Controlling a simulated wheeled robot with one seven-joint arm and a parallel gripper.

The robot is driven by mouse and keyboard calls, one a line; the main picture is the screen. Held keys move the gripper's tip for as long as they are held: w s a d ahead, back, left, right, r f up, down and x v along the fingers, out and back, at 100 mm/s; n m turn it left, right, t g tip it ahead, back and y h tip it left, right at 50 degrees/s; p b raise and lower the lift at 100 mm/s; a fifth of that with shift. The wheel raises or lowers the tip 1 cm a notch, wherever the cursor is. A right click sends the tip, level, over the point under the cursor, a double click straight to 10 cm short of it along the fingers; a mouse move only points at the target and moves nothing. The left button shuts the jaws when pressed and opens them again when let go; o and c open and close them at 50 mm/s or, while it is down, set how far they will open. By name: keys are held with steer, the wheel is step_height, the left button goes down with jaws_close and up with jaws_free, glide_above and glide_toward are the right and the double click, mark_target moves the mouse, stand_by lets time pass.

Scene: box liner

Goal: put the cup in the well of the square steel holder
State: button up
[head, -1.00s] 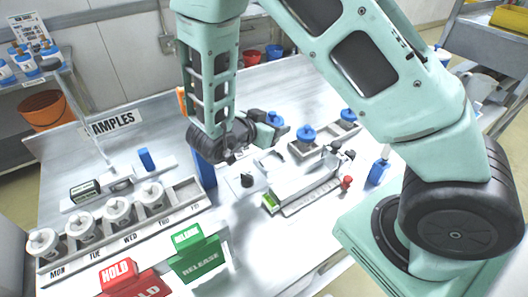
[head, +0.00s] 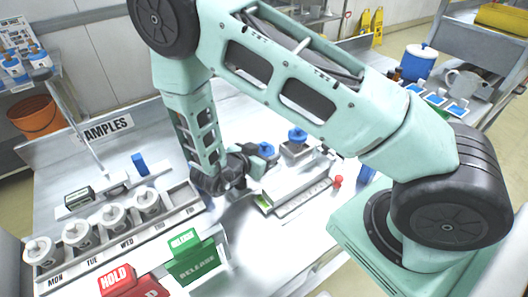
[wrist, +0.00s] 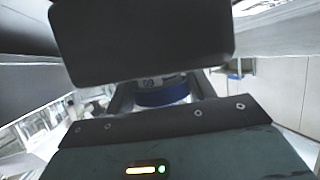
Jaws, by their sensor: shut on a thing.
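My gripper (head: 258,161) is shut on a cup with a blue lid (head: 266,149), above the middle of the bench. In the wrist view the blue of the held cup (wrist: 163,97) shows between the dark finger parts, which hide much of it. I cannot make out the square steel holder now. The patch of bench where a square steel plate showed earlier is behind my gripper and wrist. I cannot tell the gap between the cup and the surface below.
A steel rack with another blue-lidded cup (head: 297,135) stands just behind and right. The day-marked rack (head: 150,228) holds several white jars. Green (head: 190,258) and red (head: 128,284) signs stand in front.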

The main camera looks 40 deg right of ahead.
steer(key=shift+f, duration=0.2)
steer(key=o, duration=1)
steer(key=shift+r, duration=0.1)
steer(key=shift+r, duration=0.15)
steer(key=shift+a, duration=0.3)
steer(key=b+v, duration=0.3)
steer(key=v, duration=0.8)
steer(key=shift+a+r, duration=0.2)
